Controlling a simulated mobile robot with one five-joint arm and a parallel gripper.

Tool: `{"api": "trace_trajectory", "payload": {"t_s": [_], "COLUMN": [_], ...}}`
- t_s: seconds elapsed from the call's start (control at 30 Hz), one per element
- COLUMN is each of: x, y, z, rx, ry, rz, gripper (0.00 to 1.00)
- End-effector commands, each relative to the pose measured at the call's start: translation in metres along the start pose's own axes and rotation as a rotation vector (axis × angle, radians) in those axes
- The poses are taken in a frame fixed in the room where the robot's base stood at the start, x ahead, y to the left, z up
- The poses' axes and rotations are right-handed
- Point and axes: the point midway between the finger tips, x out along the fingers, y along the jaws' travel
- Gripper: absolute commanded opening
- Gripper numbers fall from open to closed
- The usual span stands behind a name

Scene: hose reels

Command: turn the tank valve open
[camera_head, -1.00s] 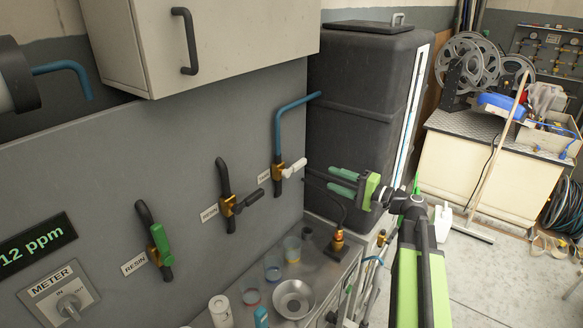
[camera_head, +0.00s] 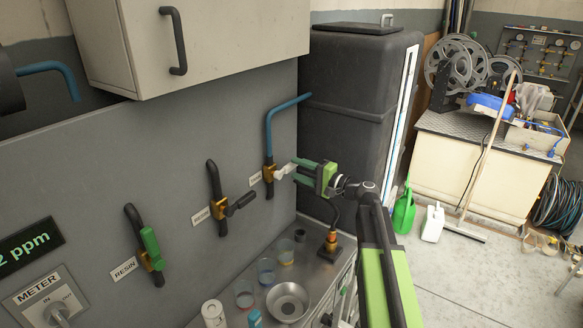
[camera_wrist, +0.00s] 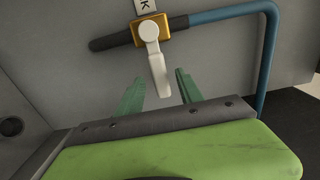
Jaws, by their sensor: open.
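The tank valve (camera_head: 271,173) is a brass body on a blue pipe, with a white lever (camera_head: 284,170) sticking out to the right. Its label beside it is hard to read. My gripper (camera_head: 300,172) is open at the end of the lever, its green fingers pointing left at the valve. In the wrist view the white lever (camera_wrist: 156,62) hangs from the brass body (camera_wrist: 150,30), and its free end reaches between the two open fingertips (camera_wrist: 158,88). The fingers do not appear to press on it.
A valve with a dark lever (camera_head: 240,202) and a resin valve with a green lever (camera_head: 150,246) sit on the wall to the left. Below are a steel bowl (camera_head: 288,302) and several cups on the counter. The black tank (camera_head: 345,120) stands behind my gripper.

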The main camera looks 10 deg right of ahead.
Motion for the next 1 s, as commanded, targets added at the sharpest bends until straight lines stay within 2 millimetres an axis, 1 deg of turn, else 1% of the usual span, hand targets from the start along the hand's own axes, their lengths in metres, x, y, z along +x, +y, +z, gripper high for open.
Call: {"api": "trace_trajectory", "payload": {"t_s": [0.03, 0.1, 0.2, 0.33, 0.53, 0.57, 0.87, 0.9, 1.0], "x": [0.011, 0.022, 0.031, 0.036, 0.036, 0.036, 0.036, 0.036, 0.036], "y": [0.000, 0.000, 0.000, 0.000, 0.000, 0.000, 0.000, 0.000, 0.000], "z": [-0.001, -0.001, -0.001, 0.000, 0.001, 0.001, 0.001, 0.001, 0.001], "rx": [0.000, 0.000, 0.000, 0.000, 0.000, 0.000, 0.000, 0.000, 0.000], "ry": [-0.002, -0.002, -0.001, 0.000, 0.000, 0.000, -0.001, -0.001, -0.002], "rz": [0.000, 0.000, 0.000, 0.000, 0.000, 0.000, 0.000, 0.000, 0.000], "gripper": [0.44, 0.44, 0.44, 0.44, 0.44, 0.41, 0.02, 0.00, 0.00]}}
